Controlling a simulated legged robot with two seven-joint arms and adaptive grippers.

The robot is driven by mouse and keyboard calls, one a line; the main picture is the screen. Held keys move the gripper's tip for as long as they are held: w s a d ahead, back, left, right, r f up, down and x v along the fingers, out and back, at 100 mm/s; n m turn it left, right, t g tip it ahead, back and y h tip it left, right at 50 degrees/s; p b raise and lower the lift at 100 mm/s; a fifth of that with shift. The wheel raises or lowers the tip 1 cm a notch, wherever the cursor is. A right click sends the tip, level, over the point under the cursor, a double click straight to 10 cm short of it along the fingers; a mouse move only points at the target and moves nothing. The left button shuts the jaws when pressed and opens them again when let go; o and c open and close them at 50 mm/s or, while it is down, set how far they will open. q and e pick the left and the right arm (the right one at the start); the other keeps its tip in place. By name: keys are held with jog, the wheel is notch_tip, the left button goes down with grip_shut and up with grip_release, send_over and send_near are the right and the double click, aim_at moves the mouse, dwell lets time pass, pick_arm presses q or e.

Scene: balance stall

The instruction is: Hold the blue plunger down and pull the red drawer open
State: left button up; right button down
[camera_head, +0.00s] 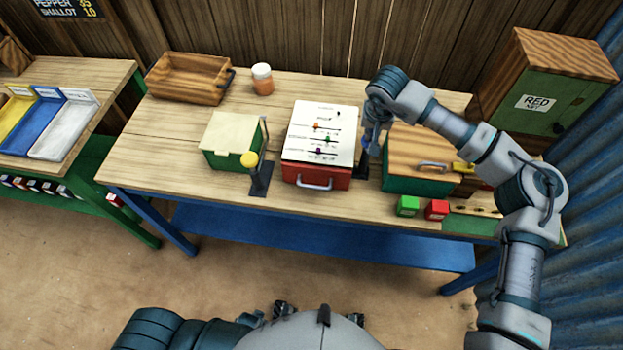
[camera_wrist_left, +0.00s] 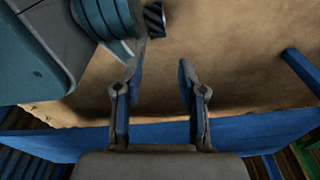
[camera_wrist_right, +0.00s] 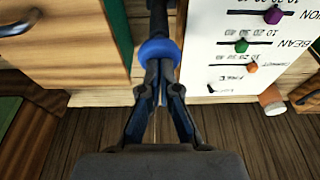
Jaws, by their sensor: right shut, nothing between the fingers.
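The red drawer (camera_head: 330,179) is the front of a box with a white slider panel on top. It looks shut, with its pale handle (camera_head: 314,187) facing me. The blue plunger (camera_wrist_right: 157,51) shows as a round blue knob on a dark stem in the right wrist view, just right of the box in the head view. My right gripper (camera_head: 371,143) points down at it, shut and empty. In the right wrist view its fingertips (camera_wrist_right: 158,72) overlap the knob; I cannot tell if they touch or press it. My left gripper (camera_wrist_left: 159,75) is open and empty over the floor, outside the head view.
Left of the drawer box stand a cream-topped green box (camera_head: 219,144) and a yellow-knobbed lever (camera_head: 251,160). A wood-topped green box (camera_head: 401,183) is on the right. A green cube (camera_head: 408,206) and a red cube (camera_head: 437,210) lie near the front edge. Table in front of the drawer is clear.

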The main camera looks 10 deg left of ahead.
pick_arm(q)
jog(key=shift+s+f+b, duration=0.15)
jog(key=shift+f+b, duration=0.25)
jog(key=shift+f, duration=0.1)
jog(key=w+d+r+m+t, duration=0.1)
jog(key=w+d+r+m, duration=0.1)
jog(key=w+r, duration=0.1)
jog(key=w+d+r+m+t, duration=0.1)
jog(key=w+d+r+m, duration=0.1)
jog(key=w+r, duration=0.2)
jog(key=w+d+r+m+t, duration=0.1)
jog(key=w+d+r+m, duration=0.1)
jog(key=w, duration=0.4)
jog(key=shift+w+d+r+t, duration=0.1)
jog(key=shift+d+r+t, duration=0.25)
jog(key=shift+r, duration=0.45)
jog(key=m+t, duration=1)
jog(key=t, duration=0.1)
send_near(314, 186)
jog(key=shift+g, duration=0.25)
jog(key=x, duration=1)
jog(key=shift+w+f, duration=0.1)
jog(key=shift+f, duration=0.1)
grip_shut()
